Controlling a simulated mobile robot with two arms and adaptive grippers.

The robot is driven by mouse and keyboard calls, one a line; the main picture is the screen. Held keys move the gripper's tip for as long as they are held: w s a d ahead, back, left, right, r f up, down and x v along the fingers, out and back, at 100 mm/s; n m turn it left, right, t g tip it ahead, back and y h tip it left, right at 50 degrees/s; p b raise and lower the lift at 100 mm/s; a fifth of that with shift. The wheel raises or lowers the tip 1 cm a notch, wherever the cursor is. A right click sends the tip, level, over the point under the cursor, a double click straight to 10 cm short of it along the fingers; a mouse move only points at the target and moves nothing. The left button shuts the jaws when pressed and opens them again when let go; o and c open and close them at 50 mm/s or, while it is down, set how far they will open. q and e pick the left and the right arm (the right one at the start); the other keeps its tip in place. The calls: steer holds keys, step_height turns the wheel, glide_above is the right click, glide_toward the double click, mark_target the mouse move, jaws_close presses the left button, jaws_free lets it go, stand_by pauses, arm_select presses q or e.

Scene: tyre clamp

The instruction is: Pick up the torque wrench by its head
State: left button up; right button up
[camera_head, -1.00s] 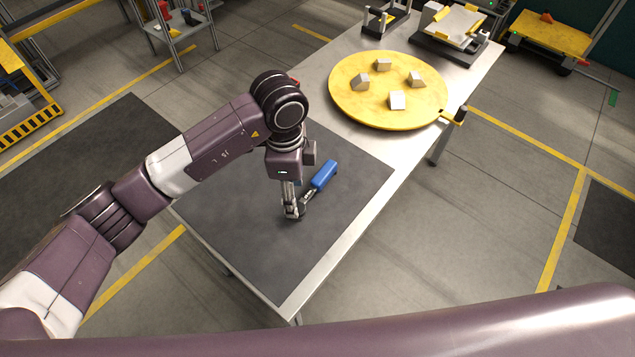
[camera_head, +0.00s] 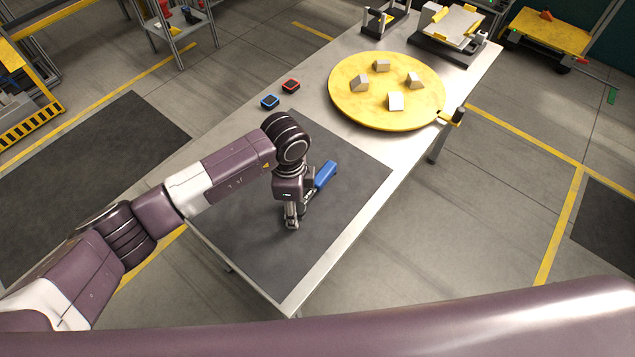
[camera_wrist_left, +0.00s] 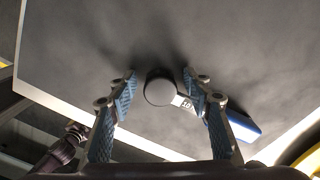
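The torque wrench lies on the dark mat (camera_head: 345,190), with its blue handle (camera_head: 327,174) toward the back right. Its round dark head is hidden behind my gripper in the head view. In the left wrist view the round head (camera_wrist_left: 160,88) shows between the two fingers, with the blue handle (camera_wrist_left: 243,128) running off behind the right finger. My left gripper (camera_head: 291,224) points down over the head end. Its fingers (camera_wrist_left: 162,86) are apart, one on each side of the head, with a gap on the left. My right gripper is not in view.
A yellow round plate (camera_head: 360,108) with several grey blocks stands farther back on the table. A blue-rimmed device (camera_head: 270,101) and a red-rimmed one (camera_head: 291,86) lie left of it. Metal fixtures (camera_head: 450,32) stand at the far end. The front of the mat is clear.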

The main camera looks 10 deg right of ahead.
arm_select(q)
jaws_close()
steer(key=shift+r, duration=0.1)
step_height(320, 180, up, 20)
steer(key=b, duration=0.3)
stand_by(0.4)
